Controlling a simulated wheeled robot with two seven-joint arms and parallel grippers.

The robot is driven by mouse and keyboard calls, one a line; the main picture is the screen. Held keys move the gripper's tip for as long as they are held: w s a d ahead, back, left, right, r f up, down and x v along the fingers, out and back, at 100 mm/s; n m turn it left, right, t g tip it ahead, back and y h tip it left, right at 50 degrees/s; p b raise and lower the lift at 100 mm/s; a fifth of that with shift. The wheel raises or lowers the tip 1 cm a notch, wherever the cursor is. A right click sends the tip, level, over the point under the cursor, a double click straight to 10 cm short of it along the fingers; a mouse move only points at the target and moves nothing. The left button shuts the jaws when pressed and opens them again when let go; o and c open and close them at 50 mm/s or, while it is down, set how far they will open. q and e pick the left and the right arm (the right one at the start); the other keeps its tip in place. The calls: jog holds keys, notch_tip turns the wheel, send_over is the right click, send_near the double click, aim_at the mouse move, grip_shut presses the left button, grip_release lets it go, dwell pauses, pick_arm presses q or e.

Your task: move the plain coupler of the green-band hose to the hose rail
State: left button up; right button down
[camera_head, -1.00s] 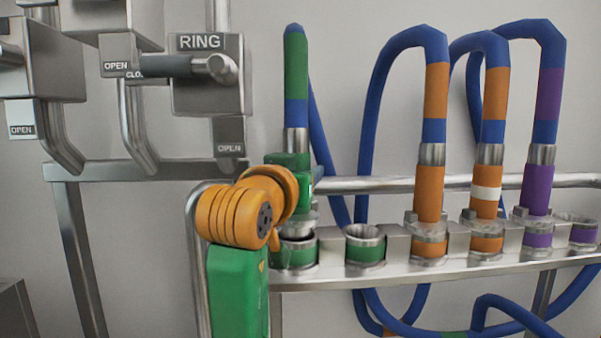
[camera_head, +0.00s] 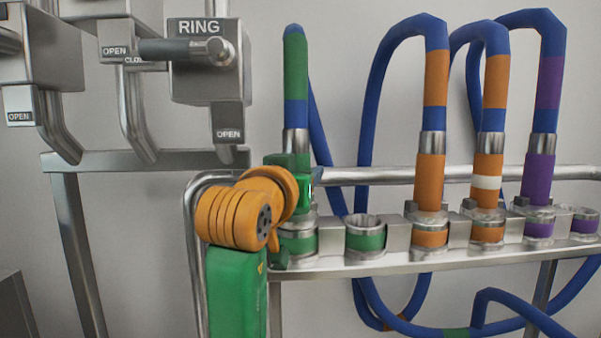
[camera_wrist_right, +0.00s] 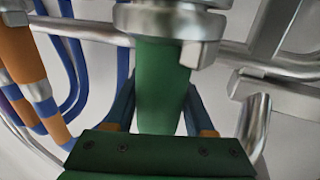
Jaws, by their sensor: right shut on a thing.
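The green-band hose (camera_head: 295,75) hangs from above, upright, at the left end of the hose rail (camera_head: 420,260). Its plain green coupler shows in the right wrist view (camera_wrist_right: 162,80), between the fingers of my right gripper (camera_wrist_right: 160,112). In the head view my right gripper (camera_head: 302,184) is shut around the coupler, which it partly hides. The coupler's metal end ring (camera_head: 302,219) meets the leftmost green-banded socket (camera_head: 299,243), with no gap visible. How deep it sits cannot be told. My left gripper is out of view.
An empty green-banded socket (camera_head: 365,240) is just right. Beyond it stand an orange coupler (camera_head: 430,185), a white-striped orange coupler (camera_head: 487,165) and a purple coupler (camera_head: 538,185). Valve boxes with handles, one labelled RING (camera_head: 205,85), are at the upper left.

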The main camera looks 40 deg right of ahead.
jog(key=shift+f, duration=0.15)
dwell(0.5)
jog(key=shift+c, duration=0.9)
grip_release()
jog(key=shift+a, duration=0.1)
jog(key=shift+s+a+f+b, duration=0.1)
jog(key=shift+a+b, duration=0.05)
jog(key=shift+b, duration=0.15)
jog(key=b+v, duration=0.2)
jog(key=v, duration=0.5)
jog(key=shift+b, duration=0.4)
